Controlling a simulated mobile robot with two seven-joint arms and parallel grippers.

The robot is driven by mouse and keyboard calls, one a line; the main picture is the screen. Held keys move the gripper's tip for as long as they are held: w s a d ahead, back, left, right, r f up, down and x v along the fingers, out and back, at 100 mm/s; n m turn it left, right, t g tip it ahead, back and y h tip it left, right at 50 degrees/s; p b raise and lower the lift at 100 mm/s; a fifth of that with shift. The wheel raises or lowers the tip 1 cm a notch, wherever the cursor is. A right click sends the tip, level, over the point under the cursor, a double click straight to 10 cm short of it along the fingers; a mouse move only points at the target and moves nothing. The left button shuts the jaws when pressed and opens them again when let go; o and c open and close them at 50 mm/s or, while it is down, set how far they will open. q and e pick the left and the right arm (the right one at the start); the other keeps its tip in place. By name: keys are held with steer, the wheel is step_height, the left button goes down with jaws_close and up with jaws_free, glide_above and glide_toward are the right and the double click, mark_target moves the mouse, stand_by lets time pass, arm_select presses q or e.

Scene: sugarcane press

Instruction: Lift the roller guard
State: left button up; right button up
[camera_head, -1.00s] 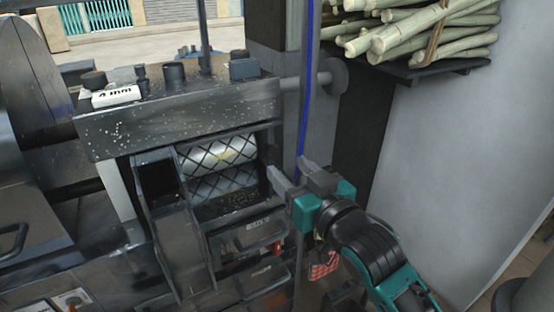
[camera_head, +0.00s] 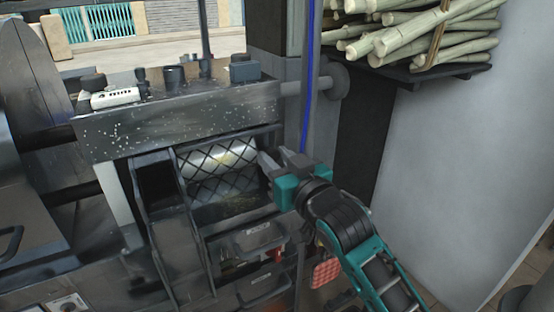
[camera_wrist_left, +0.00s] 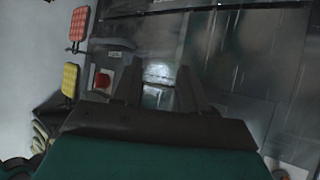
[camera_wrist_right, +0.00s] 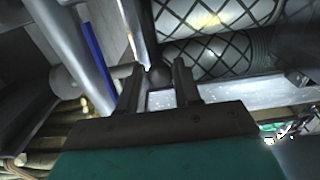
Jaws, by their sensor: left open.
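The roller guard (camera_head: 222,178), a dark diamond mesh, covers the pale rollers in the press opening, below the speckled top beam. It looks lowered. The mesh also shows close up in the right wrist view (camera_wrist_right: 212,40). My right gripper (camera_head: 276,158) is at the right edge of the guard, with its fingers apart. In the right wrist view, a dark rounded knob (camera_wrist_right: 160,76) shows between the open fingers; I cannot tell whether they touch it. My left gripper (camera_wrist_left: 158,88) is open in its wrist view, facing dark metal panels, and is out of the head view.
A dark chute (camera_head: 175,225) stands left of the guard. A post with a blue cable (camera_head: 308,80) rises behind my right gripper. Cane stalks (camera_head: 420,35) lie on a shelf at upper right. A red button (camera_wrist_left: 103,81) shows in the left wrist view.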

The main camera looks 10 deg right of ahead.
jaws_close()
arm_select(q)
steer(key=shift+a+f, duration=0.1)
steer(key=shift+f, duration=0.15)
